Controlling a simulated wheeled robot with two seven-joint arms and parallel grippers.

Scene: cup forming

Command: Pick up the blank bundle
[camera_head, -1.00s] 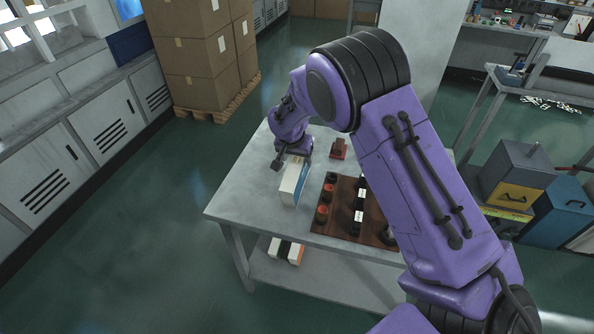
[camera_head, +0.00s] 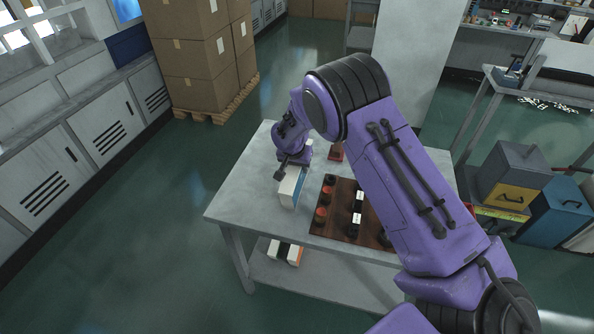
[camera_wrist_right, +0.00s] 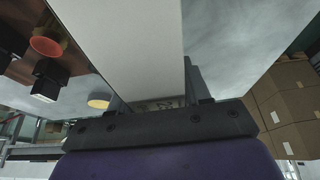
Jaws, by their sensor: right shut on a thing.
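The blank bundle (camera_head: 287,187) is an upright white block with a blue side, at the left part of the grey table in the head view. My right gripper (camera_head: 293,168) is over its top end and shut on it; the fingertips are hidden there. In the right wrist view the bundle is a broad pale slab (camera_wrist_right: 125,40) running out from between the fingers of my right gripper (camera_wrist_right: 155,100). I cannot tell whether its bottom touches the table. My left gripper is not in view.
A brown board (camera_head: 335,225) with red and black cups stands right of the bundle. More white blocks (camera_head: 285,250) lie on the lower shelf. The table's left part (camera_head: 240,195) is clear.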

